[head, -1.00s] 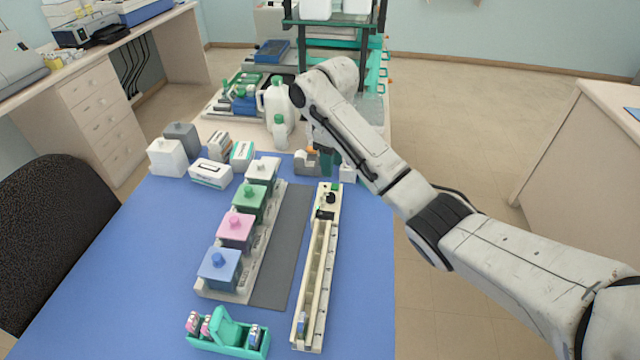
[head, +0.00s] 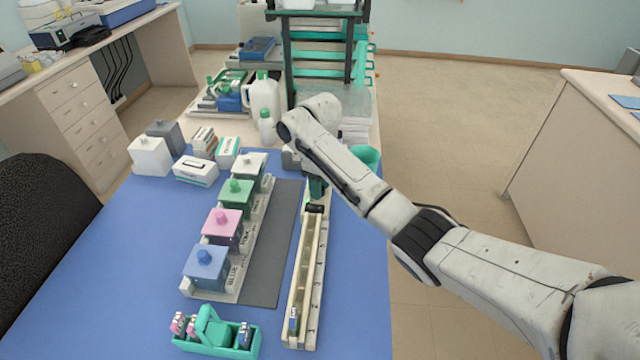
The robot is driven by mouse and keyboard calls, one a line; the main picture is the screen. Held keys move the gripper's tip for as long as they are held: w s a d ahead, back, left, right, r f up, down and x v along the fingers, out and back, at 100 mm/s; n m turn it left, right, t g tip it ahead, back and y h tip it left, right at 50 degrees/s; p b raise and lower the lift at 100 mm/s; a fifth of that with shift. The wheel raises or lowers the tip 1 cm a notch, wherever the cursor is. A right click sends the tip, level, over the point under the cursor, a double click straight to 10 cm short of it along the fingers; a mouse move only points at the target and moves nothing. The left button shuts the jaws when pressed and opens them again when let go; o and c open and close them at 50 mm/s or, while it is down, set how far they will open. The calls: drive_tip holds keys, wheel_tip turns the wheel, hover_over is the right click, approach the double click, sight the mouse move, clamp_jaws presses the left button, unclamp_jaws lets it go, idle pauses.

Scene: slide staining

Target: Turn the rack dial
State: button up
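The long cream rack (head: 318,275) lies lengthwise on the blue mat, right of the grey strip. My gripper (head: 317,190) is at the rack's far end, pointing down, and shows as a small dark green shape below my wrist. The dial at that end is hidden behind my gripper and wrist. A black block (head: 314,208) on the rack shows just in front of the gripper. I cannot tell whether the fingers touch the dial or how far apart they are.
Lidded staining jars, blue (head: 205,268), pink (head: 222,226), green (head: 236,196) and white (head: 249,167), stand left of the grey strip (head: 268,250). A teal slide holder (head: 215,332) sits at the front. A green cup (head: 366,157) stands beyond my forearm. The mat's right side is clear.

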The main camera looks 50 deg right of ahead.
clamp_jaws()
idle(0.3)
drive_tip(key=shift+n, duration=0.3)
drive_tip(key=n+p, duration=0.2)
drive_tip(key=n, duration=0.2)
drive_tip(key=shift+r, duration=0.1)
drive_tip(key=shift+n+p, duration=0.7)
drive_tip(key=shift+n, duration=2)
unclamp_jaws()
